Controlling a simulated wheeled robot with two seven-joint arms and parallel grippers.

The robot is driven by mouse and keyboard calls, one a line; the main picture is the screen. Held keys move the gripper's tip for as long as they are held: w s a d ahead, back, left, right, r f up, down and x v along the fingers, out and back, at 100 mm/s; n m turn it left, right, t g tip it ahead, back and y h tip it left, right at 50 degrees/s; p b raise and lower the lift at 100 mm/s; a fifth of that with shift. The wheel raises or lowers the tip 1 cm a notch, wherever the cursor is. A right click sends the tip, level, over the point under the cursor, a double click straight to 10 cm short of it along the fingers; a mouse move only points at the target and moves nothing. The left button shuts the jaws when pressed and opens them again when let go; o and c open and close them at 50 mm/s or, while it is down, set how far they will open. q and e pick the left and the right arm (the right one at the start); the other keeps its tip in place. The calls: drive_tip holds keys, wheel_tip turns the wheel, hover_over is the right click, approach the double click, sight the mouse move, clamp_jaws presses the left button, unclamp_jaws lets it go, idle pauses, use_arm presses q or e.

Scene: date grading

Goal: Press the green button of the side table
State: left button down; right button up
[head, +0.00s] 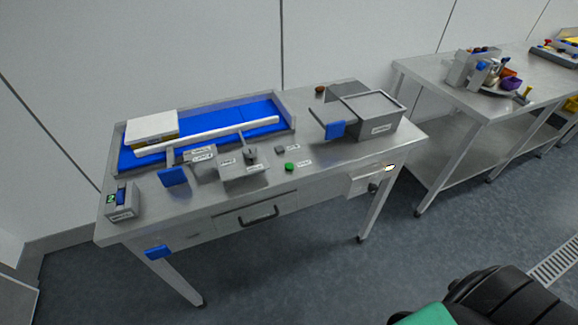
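The green button (289,167) is a small round knob on the top of the steel side table (330,160), right of the middle and close to the front edge. A small label lies just right of it. Nothing covers the button, and nothing touches it from above. Whether it is pressed down cannot be told at this size. Neither of my grippers shows in the head view.
A blue belt (265,112) with a white bar runs along the table's back. A grey box (365,115) stands at the right, a small switch box (122,202) at the left. A drawer (255,212) is below. A second steel table (430,85) stands right.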

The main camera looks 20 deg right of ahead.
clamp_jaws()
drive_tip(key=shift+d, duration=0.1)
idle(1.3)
